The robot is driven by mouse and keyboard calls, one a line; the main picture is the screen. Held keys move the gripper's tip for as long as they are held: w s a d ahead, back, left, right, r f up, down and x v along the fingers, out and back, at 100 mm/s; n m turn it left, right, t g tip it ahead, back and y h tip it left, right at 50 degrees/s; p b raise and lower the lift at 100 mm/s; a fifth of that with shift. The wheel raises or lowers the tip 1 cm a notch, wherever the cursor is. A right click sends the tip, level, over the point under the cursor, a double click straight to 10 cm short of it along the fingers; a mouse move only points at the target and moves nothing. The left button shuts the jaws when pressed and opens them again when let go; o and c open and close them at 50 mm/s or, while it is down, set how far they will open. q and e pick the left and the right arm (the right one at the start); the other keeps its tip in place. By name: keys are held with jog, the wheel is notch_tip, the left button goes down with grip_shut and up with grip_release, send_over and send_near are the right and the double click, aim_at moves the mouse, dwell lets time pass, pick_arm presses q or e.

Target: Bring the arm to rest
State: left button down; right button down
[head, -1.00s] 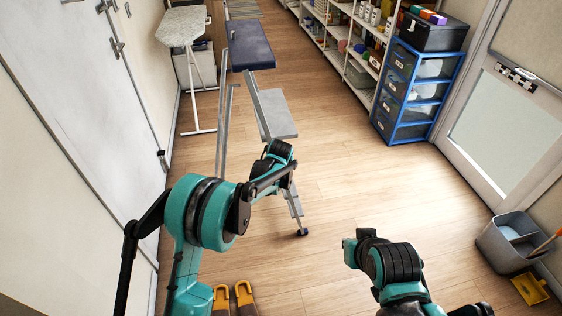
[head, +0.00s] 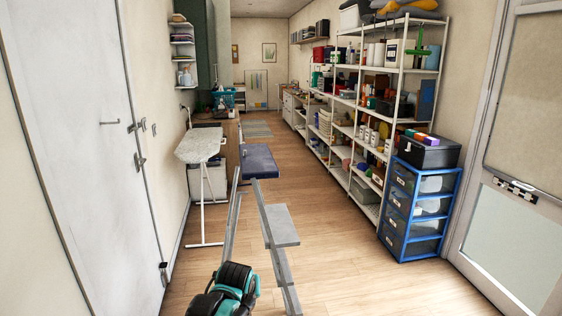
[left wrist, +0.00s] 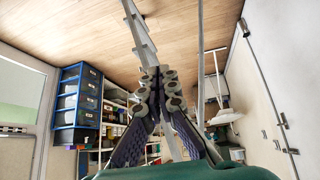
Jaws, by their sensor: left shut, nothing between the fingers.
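My left arm (head: 228,292) shows only as a teal and black part at the bottom edge of the head view, in front of the stepladder. My left gripper (left wrist: 158,92) shows in the left wrist view, its two dark ridged fingers shut together with nothing between them. That view is upside down, with the floor at the top. The left gripper's fingers cannot be made out in the head view. My right arm and right gripper are not in view.
A stepladder (head: 282,226) with a dark blue top stands close ahead. An ironing board (head: 200,146) stands left near the wall. White shelving (head: 394,122) and a blue-framed drawer unit (head: 420,210) line the right.

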pick_arm(q)
jog(key=s+a, duration=0.4)
jog(key=s, duration=0.9)
jog(key=s+a+f, duration=0.1)
jog(key=s+a, duration=0.3)
jog(key=s, duration=0.9)
jog(key=shift+s+a+f, duration=0.2)
jog(key=shift+a, duration=0.1)
